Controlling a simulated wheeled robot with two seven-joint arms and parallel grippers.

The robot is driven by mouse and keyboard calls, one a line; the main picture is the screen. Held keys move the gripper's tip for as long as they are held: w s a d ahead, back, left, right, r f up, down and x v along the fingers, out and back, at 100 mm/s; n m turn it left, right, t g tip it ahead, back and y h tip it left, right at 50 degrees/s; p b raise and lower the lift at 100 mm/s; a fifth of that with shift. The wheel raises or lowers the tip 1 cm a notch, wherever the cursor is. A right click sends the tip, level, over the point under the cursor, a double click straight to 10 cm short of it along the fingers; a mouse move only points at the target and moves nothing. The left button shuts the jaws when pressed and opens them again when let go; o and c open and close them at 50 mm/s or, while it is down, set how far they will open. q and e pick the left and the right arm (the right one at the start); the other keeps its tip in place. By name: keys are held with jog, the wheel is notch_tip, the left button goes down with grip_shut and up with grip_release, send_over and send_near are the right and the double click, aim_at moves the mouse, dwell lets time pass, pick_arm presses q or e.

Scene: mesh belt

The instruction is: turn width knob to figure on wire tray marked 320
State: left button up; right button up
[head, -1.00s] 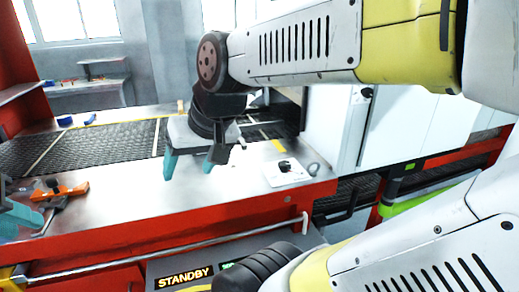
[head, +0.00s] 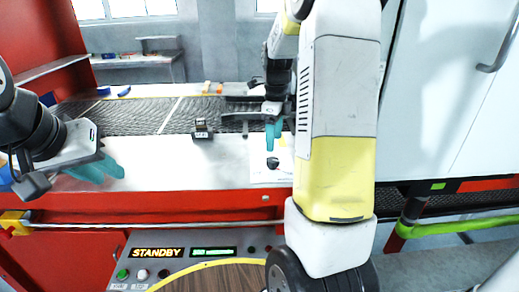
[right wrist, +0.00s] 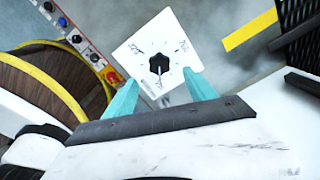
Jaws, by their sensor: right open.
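The width knob (right wrist: 158,63) is black, on a white square dial plate (right wrist: 140,48) with dark marks too small to read. In the head view the knob (head: 272,162) sits on the steel bench. My right gripper (right wrist: 160,77) is open, its teal fingertips over the plate's near edge on either side of the knob's near side; contact is not visible. In the head view my right gripper (head: 273,133) shows just beyond the knob, partly behind my arm. My left gripper (head: 97,171) is over the bench's left part; its finger gap is unclear. I cannot identify a wire tray or a 320 mark.
A dark mesh belt (head: 145,118) runs behind the bench. A small dark block (head: 202,130) stands at its near edge. A red rail front, a panel reading STANDBY (head: 157,253) and a round brown drum top (head: 215,278) are nearer. White cabinets (head: 440,90) stand right.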

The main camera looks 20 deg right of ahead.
aim_at(273, 160)
notch_tip(273, 160, down, 7)
jog(key=shift+f, duration=0.2)
dwell(0.3)
jog(key=c, duration=1.4)
